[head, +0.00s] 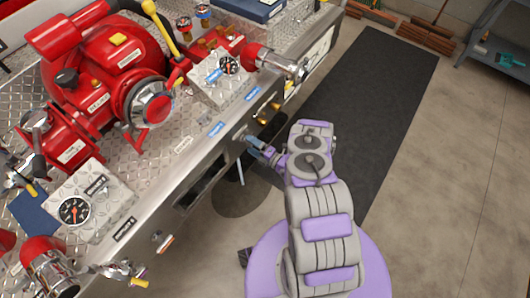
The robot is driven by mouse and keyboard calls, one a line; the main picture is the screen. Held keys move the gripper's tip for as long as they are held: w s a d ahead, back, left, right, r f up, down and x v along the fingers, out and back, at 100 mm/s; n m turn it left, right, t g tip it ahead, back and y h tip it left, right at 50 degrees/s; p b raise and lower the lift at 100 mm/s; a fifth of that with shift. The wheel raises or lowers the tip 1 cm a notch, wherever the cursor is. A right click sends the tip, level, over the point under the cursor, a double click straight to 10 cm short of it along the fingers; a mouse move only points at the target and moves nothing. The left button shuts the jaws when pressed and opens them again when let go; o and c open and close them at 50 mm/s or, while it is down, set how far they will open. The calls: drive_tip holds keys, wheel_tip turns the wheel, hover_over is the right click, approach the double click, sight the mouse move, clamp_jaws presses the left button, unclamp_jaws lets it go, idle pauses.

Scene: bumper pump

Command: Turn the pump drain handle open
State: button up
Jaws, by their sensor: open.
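My gripper (256,144) is at the end of my grey and purple arm, close to the metal front panel of the red pump's bumper. Its fingers are open and appear small and bluish. A round metal fitting (241,134) sits on the panel right by the fingertips and may be the pump drain handle. I cannot tell whether the fingers touch it. Brass fittings (268,112) sit on the panel just above and right of the gripper. Another small handle (164,242) is on the panel at lower left.
The red pump (95,80) and its gauges, valves and hose outlets stand on the diamond-plate deck. A metal outlet (297,69) juts out above the gripper. A dark mat (360,110) lies on the open concrete floor at right. A shelf (495,50) stands at far right.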

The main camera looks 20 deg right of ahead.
drive_tip(key=b+v, duration=0.1)
drive_tip(key=v, duration=1.6)
